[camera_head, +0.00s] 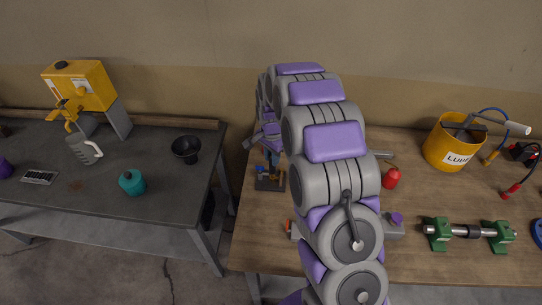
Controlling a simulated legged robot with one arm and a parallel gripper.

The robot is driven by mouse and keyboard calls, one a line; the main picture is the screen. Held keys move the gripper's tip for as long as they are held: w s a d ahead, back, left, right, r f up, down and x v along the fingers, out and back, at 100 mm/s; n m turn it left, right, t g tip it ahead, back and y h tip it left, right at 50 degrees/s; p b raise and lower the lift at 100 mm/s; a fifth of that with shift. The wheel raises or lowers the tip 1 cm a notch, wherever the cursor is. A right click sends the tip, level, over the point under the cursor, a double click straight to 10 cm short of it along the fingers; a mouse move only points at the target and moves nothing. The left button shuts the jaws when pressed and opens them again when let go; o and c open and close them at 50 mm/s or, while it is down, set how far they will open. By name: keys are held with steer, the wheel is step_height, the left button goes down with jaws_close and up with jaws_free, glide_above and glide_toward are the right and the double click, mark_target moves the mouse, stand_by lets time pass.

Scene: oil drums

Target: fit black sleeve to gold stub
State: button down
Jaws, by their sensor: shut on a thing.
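My gripper (265,139) is at the far left part of the wooden bench, partly hidden behind my own arm. It points down over a small dark stand (270,184) with blue and orange-gold parts on top. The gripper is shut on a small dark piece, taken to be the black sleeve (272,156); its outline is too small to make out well. The gold stub cannot be told apart clearly among the small parts on the stand. Whether the sleeve touches the stub cannot be told.
The wooden bench (420,190) also holds a yellow LUBE bucket (441,145), a red object (391,178) and a shaft with a dark collar on green supports (438,235). A dark table (80,185) stands left across a gap, with a black bowl (186,149) and teal container (132,182).

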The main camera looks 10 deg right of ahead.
steer(key=shift+f, duration=1.6)
stand_by(0.3)
steer(key=c, duration=0.9)
jaws_free()
steer(key=shift+o, duration=0.2)
steer(key=shift+r, duration=0.1)
step_height(320, 180, up, 17)
steer(key=shift+p, duration=0.4)
